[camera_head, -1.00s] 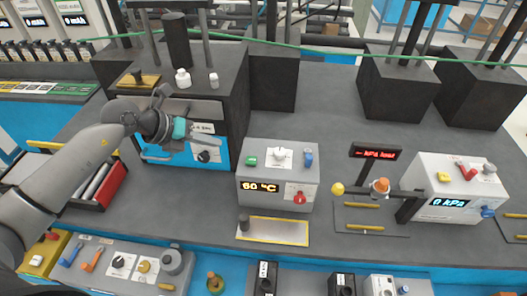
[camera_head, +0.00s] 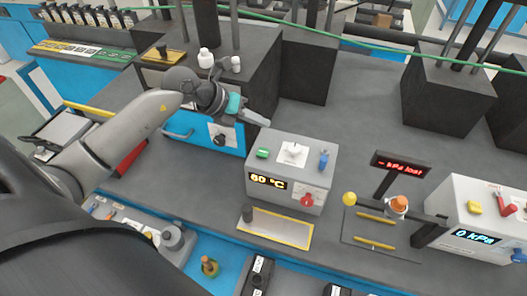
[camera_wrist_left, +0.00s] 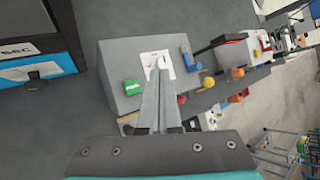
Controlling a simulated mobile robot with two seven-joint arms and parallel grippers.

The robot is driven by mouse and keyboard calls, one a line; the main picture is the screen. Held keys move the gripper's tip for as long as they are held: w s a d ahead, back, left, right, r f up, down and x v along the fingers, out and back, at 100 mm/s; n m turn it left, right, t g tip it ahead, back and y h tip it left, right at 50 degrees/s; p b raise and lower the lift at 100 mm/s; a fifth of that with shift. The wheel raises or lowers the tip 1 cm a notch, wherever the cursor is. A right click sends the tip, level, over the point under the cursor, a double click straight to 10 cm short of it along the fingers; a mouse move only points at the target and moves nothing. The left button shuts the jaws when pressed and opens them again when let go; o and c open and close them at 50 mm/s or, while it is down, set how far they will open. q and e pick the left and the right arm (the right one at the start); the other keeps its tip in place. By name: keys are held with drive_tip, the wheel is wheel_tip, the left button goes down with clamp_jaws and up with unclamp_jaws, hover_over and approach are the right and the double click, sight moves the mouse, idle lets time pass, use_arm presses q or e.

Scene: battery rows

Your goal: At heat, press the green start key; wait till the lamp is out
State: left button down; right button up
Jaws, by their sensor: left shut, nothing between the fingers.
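The grey heater box (camera_head: 265,213) stands on the bench with a lit "60 °C" display (camera_head: 267,181) and a red knob (camera_head: 307,201) on its front. The green key (camera_head: 263,153) sits on its top left; it also shows in the left wrist view (camera_wrist_left: 132,87). A white dial (camera_head: 293,153) and a blue switch (camera_head: 324,159) share the top. My left gripper (camera_head: 267,123) is shut and empty, above and behind the box's top left, apart from the key. In the left wrist view the shut fingers (camera_wrist_left: 163,72) lie right of the key. I cannot make out a lit lamp.
A dark cabinet with a blue front (camera_head: 180,147) stands left of the box. A yellow-rimmed plate (camera_head: 275,228) lies in front. A stand with a red display (camera_head: 400,164) and a pressure box (camera_head: 480,210) are to the right.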

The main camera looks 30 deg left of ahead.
use_arm(q)
drive_tip(key=f, duration=0.1)
drive_tip(key=b, duration=0.6)
hover_over(259, 154)
wheel_tip(259, 154, down, 6)
drive_tip(key=shift+w+f+b, duration=0.1)
drive_tip(key=shift+f+b, duration=0.25)
drive_tip(key=shift+f, duration=0.3)
idle(0.6)
idle(0.5)
drive_tip(key=shift+f, duration=0.4)
